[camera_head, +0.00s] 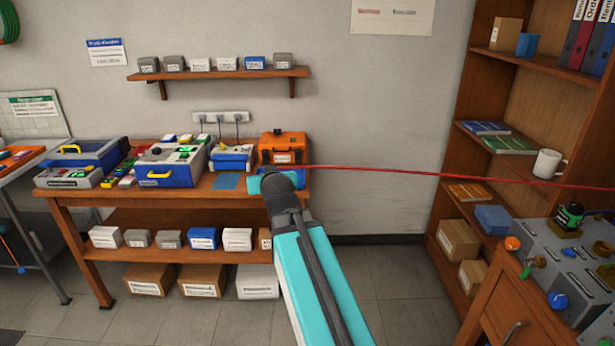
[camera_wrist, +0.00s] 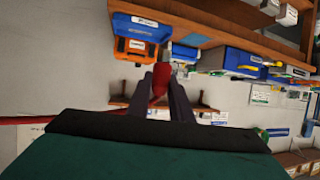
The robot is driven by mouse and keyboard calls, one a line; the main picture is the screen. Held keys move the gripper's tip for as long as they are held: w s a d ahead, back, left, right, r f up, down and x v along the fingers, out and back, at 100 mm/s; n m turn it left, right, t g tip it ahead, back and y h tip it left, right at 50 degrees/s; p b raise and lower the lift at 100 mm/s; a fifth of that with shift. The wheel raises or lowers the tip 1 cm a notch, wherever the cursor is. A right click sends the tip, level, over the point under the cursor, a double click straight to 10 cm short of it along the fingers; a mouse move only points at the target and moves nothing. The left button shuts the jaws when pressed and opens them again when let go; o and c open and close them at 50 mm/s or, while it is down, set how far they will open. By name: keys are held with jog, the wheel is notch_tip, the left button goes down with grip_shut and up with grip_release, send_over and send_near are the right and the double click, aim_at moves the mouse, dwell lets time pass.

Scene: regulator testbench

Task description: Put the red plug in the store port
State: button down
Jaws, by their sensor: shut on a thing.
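In the wrist view, my gripper (camera_wrist: 162,76) is shut on the red plug (camera_wrist: 160,84), which sits between the two dark fingers. The plug points toward the workbench, clear of any surface as far as I can tell. In the head view, my arm's end is in front of the workbench (camera_head: 165,195), near the orange case (camera_head: 284,147), and hides the fingers and plug. A red cable (camera_head: 420,173) runs taut from there to the right edge. I cannot make out which opening is the store port.
A blue-and-grey device (camera_head: 170,165) and a smaller blue box (camera_head: 232,158) stand on the bench left of the orange case. At right are a grey panel with coloured knobs (camera_head: 555,255) and a bookshelf (camera_head: 455,130). The floor between is free, crossed above by the cable.

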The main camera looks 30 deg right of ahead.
jog(key=w+a+n+y, duration=0.2)
jog(key=a+n+y, duration=0.1)
jog(key=a, duration=1.3)
jog(key=shift+w+a+r+t+y, duration=0.15)
jog(key=shift+w+r+t+y, duration=0.15)
jog(key=shift+w+r, duration=0.1)
jog(key=shift+s, duration=0.15)
